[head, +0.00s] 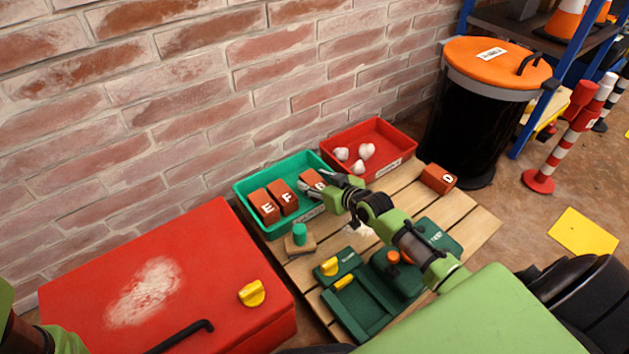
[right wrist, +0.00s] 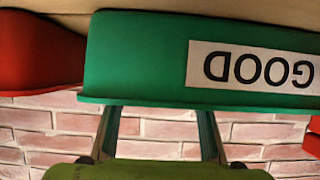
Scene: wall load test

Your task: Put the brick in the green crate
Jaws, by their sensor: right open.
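The green crate (head: 243,205) stands on the wooden pallet against the brick wall. Red-brown bricks marked E (head: 264,206) and F (head: 283,197) lie in it, with a third brick (head: 312,179) beside them, partly hidden by my right gripper. Another brick marked D (head: 438,179) lies on the pallet, right of the red crate. My right gripper (head: 322,184) is open at the right end of the green crate. In the right wrist view, its fingers (right wrist: 160,135) are apart with nothing between them, and the green crate (right wrist: 135,60) appears upside down with a GOOD label. My left gripper is out of view.
A red crate (head: 398,137) with several white lumps adjoins the green crate. A green-topped stamp (head: 300,236) and dark green devices (head: 365,304) sit on the pallet. A red chest (head: 220,260) stands left, a black bin (head: 465,130) right.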

